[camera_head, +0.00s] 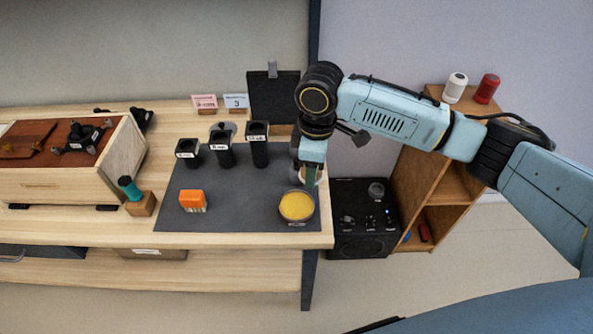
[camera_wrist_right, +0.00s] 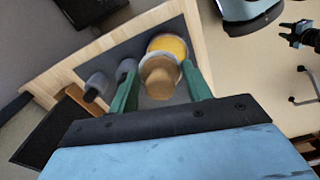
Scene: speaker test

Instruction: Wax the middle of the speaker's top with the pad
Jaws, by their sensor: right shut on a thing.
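My right gripper (camera_head: 309,177) is over the right end of the bench mat, close behind a round tin of yellow wax (camera_head: 297,206). In the right wrist view its green fingers (camera_wrist_right: 160,90) are shut on a tan, round-headed pad (camera_wrist_right: 160,72). The pad overlaps the wax tin (camera_wrist_right: 170,44) in that view; I cannot tell whether they touch. In the head view the pad is mostly hidden by the gripper. A pale wooden box with a red-brown top, apparently the speaker (camera_head: 60,186), stands at the far left. Black fittings (camera_head: 82,136) sit on its top. My left gripper is not seen.
An orange block (camera_head: 193,201) and several black labelled holders (camera_head: 221,147) stand on the dark mat (camera_head: 240,195). A teal-handled tool in a wooden block (camera_head: 140,203) stands between speaker and mat. A black device (camera_head: 362,240) and wooden shelf (camera_head: 425,195) are right of the bench.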

